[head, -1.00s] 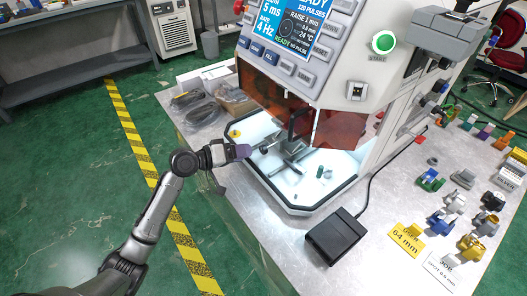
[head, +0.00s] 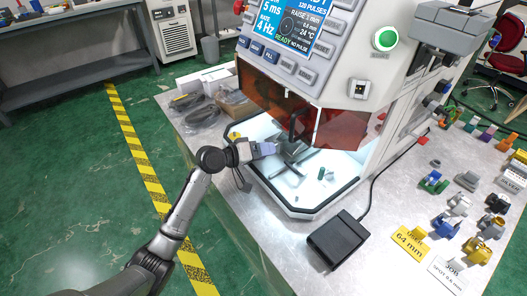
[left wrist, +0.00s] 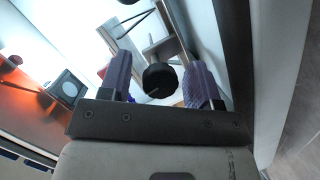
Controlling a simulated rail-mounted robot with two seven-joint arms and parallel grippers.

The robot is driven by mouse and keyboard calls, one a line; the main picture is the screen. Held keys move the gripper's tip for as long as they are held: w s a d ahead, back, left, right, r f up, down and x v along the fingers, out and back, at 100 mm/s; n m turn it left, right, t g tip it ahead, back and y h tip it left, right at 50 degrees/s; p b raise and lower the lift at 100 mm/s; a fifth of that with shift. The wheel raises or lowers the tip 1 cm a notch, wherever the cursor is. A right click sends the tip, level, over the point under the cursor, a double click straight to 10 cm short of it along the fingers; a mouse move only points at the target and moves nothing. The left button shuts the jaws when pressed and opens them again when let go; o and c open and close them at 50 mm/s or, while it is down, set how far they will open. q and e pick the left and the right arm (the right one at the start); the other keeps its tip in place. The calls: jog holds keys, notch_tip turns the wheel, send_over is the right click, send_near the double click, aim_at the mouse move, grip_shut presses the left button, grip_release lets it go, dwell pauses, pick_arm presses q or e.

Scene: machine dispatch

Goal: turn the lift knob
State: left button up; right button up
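The lift knob (left wrist: 160,78) is a round black knob in the left wrist view, in front of the grey metal stage. My left gripper (head: 270,149) reaches over the front left edge of the machine's white work tray (head: 330,193). Its two purple fingers (left wrist: 160,85) are open, one on each side of the knob, with a visible gap on both sides. In the head view the knob is mostly hidden by the fingertips. The grey stage (head: 292,152) stands just beyond them. My right gripper is not in view.
The machine's orange shield (head: 340,128) hangs above the stage. A black foot pedal (head: 337,238) sits on the metal table at the front. Coiled cables (head: 200,108) lie at the left. Several small coloured fixtures and label cards, one yellow (head: 411,239), fill the right side.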

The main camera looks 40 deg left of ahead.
pick_arm(q)
jog(key=c, duration=0.9)
jog(key=shift+o, duration=0.2)
jog(key=shift+r+p, duration=0.15)
jog(key=shift+p, duration=0.3)
jog(key=shift+m+p, duration=0.3)
jog(key=shift+m, duration=0.2)
jog(key=o, duration=0.9)
jog(key=shift+s, duration=0.1)
